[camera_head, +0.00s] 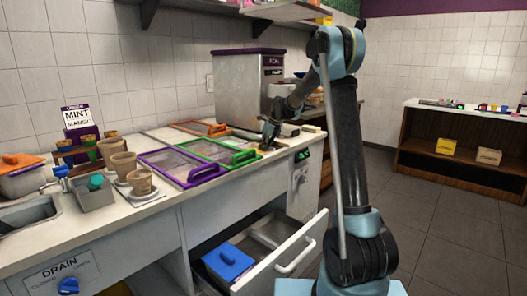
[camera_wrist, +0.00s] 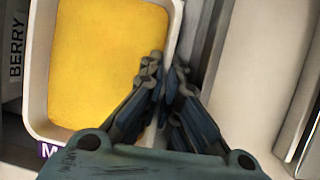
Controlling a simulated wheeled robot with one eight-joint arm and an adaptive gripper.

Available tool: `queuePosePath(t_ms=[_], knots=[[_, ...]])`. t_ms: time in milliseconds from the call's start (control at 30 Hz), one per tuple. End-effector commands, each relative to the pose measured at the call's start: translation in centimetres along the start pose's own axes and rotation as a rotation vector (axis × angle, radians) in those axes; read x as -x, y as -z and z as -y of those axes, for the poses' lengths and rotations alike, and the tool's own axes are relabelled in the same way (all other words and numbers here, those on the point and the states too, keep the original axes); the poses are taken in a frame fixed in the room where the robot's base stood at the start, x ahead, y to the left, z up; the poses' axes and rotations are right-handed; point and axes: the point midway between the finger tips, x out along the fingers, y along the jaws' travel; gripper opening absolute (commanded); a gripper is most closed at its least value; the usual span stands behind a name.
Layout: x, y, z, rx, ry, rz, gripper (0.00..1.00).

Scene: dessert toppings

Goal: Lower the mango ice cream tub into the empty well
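The mango ice cream tub (camera_wrist: 108,65), a white tub filled with yellow, is at upper left in the wrist view. My gripper (camera_wrist: 165,68) is at the tub's right wall, one finger on the yellow side and one outside. The fingers are close together and appear shut on the rim. In the head view my gripper (camera_head: 268,138) is low over the far right part of the counter, and the tub cannot be made out there. An empty well cannot be identified; a pale, long surface (camera_wrist: 245,70) lies right of the gripper in the wrist view.
Purple (camera_head: 183,165), green (camera_head: 217,151) and orange (camera_head: 200,128) framed lids lie on the counter. A steel bin (camera_head: 240,90) stands behind. An open drawer (camera_head: 285,262) juts out below, holding a blue-lidded container (camera_head: 229,262). Cups (camera_head: 124,166) stand left.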

Motion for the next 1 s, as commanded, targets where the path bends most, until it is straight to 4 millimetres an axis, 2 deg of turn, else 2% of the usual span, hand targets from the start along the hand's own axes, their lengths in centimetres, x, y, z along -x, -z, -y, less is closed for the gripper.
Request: queuePosePath(t_ms=[133,267,1000], knots=[[0.04,0.19,0.03,-0.001,0.0,-0.003,0.0],[0.04,0.19,0.06,-0.001,0.0,-0.003,0.28],[0.43,0.1,0.59,-0.003,0.008,0.0,0.28]])
